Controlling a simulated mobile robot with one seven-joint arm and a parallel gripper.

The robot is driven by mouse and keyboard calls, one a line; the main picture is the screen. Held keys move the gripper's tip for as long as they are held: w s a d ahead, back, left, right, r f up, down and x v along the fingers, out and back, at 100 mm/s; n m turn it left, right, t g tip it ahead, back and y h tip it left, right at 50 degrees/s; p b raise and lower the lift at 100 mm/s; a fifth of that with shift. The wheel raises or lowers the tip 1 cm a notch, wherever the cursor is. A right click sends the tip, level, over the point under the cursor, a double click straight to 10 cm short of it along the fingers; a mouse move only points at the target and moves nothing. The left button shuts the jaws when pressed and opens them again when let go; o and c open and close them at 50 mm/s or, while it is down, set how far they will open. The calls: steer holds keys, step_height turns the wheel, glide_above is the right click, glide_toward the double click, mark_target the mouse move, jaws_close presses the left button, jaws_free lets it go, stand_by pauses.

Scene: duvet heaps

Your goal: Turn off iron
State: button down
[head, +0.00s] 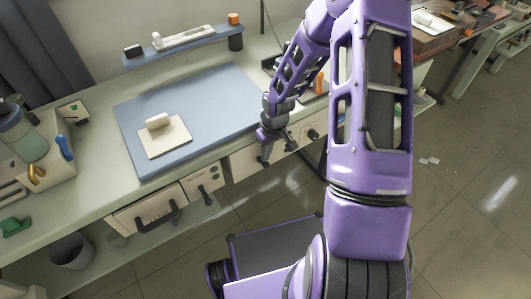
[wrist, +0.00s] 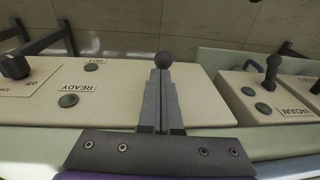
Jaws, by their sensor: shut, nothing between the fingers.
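Below the table edge, a cream control panel (wrist: 112,88) has labels that appear to read HOT, READY and OFF, upside down in the wrist view. Its dark knob (wrist: 15,66) is at the left there, beside the OFF label. In the head view a dark knob (head: 312,134) shows on the panel right of my gripper. My gripper (wrist: 160,72) is shut and empty in front of the panel, apart from that knob. A dark round ball shows at its fingertips; I cannot tell what it belongs to. In the head view my gripper (head: 265,158) points down by the table's front edge.
A panel labelled VACUUM (wrist: 295,111) with a lever is at the right in the wrist view. On the table, a blue mat (head: 225,105) holds a cream square pad (head: 178,142) with a white handled object. A drawer with a dark handle (head: 158,216) is at lower left.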

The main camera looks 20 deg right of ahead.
steer(key=shift+s+d+f, duration=0.1)
steer(key=shift+s+f, duration=0.05)
steer(key=shift+s, duration=0.05)
steer(key=shift+s+d+f+b, duration=0.2)
steer(key=shift+s+f+b, duration=0.4)
steer(key=shift+s+f, duration=0.25)
steer(key=shift+s+d+f+b, duration=0.1)
steer(key=shift+s+f+b, duration=0.15)
steer(key=shift+f+b, duration=0.25)
steer(key=shift+s+d+f+b, duration=0.1)
steer(key=shift+s+f+b, duration=0.15)
steer(key=shift+f, duration=0.35)
steer(key=shift+s+f, duration=0.1)
steer(key=shift+f, duration=0.1)
steer(key=shift+r, duration=0.1)
